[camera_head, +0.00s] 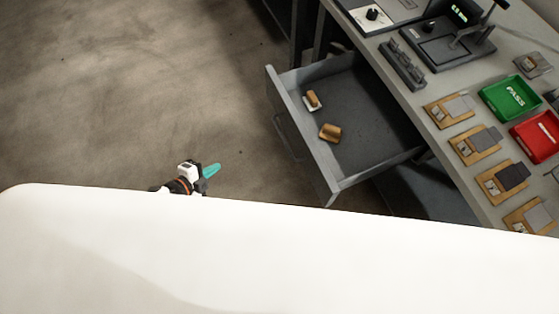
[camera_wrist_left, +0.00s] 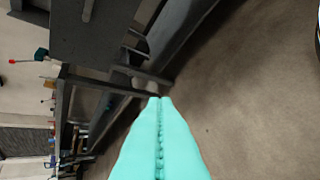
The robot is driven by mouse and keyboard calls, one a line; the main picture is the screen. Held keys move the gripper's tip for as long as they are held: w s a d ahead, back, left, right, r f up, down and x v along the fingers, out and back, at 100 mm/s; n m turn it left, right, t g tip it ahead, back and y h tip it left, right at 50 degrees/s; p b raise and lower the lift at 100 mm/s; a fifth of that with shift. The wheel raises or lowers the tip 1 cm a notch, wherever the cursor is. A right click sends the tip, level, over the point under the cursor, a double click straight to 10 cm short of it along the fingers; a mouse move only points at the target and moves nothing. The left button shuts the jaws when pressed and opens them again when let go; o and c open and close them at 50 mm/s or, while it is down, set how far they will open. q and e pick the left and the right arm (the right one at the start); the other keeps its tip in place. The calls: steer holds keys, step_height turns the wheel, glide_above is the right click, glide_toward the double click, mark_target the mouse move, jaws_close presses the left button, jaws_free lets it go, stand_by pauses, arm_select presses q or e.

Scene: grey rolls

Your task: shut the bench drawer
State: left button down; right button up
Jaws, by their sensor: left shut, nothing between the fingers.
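The bench drawer (camera_head: 350,114) is a grey open box pulled well out from the bench, its front panel (camera_head: 301,136) facing left. My right gripper is not in view.
The grey bench top (camera_head: 420,98) holds a green PASS tray (camera_head: 510,97), a red tray (camera_head: 540,134), several tan boards with grey pieces and a dark device (camera_head: 448,40). Bare floor (camera_head: 130,90) lies left of the drawer. A large white surface fills the lower part of the head view.

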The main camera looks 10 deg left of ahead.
arm_select(q)
steer(key=s+d+r+m+g+h+b, duration=0.25)
steer(key=s+d+r+m+h, duration=0.2)
steer(key=d+r+m, duration=0.45)
steer(key=w+d+f+m+p, duration=0.1)
steer(key=w+d+f+p, duration=0.1)
steer(key=w+d, duration=0.5)
steer(key=shift+w+d+f+h+p, duration=0.15)
steer(key=shift+d+f+h+p, duration=0.4)
steer(key=shift+d, duration=1.3)
steer(key=shift+r+g, duration=0.2)
steer(key=shift+g, duration=0.15)
